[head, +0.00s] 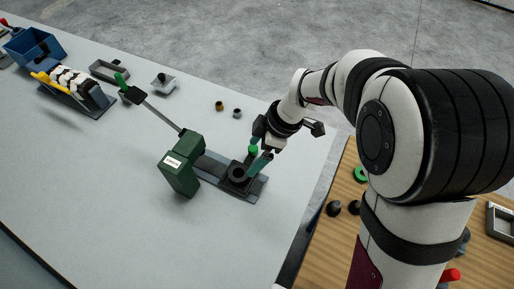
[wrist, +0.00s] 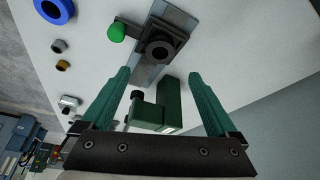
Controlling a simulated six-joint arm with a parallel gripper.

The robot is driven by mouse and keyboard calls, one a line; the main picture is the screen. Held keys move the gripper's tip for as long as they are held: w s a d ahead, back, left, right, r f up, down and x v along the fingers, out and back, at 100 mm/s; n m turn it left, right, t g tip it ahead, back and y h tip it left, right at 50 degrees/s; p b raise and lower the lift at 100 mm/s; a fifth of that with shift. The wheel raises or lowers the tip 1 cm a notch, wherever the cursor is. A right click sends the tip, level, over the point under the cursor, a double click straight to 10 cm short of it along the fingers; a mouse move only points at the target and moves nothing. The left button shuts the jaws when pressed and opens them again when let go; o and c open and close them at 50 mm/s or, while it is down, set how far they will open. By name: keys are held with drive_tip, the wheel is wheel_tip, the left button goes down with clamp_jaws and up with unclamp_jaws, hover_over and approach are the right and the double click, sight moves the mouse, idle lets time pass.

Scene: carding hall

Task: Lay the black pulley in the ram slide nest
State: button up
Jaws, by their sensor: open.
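The ram slide (head: 213,165) is a grey rail running out from a green press body (head: 183,160) on the pale table. A dark square nest block (head: 249,186) sits near its right end. A black ring with a central hole, which looks like the black pulley (head: 238,173), lies in the nest, apparently flat; it also shows in the wrist view (wrist: 160,51). My gripper (head: 257,151) is open above the nest. In the wrist view the open jaws (wrist: 159,75) have nothing between their tips, and the ring is beyond them.
A green knob (wrist: 117,32) stands beside the nest. A blue ring (wrist: 55,10) and two small bushings (head: 228,108) lie apart. A wooden table (head: 318,238) is at right. The front pale table is clear.

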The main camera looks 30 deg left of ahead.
drive_tip(key=s+d+r+m+t, duration=0.1)
drive_tip(key=s+d+r+m, duration=0.25)
drive_tip(key=d+m, duration=0.35)
drive_tip(key=s+d+r+m, duration=0.2)
drive_tip(key=d+r+m, duration=0.3)
drive_tip(key=d+m, duration=0.15)
drive_tip(key=s+d+m+h, duration=0.2)
drive_tip(key=s+d+m, duration=0.8)
drive_tip(key=m, duration=0.4)
drive_tip(key=shift+s+r+m+t, duration=0.25)
drive_tip(key=shift+m+t, duration=0.05)
drive_tip(key=shift+m, duration=0.05)
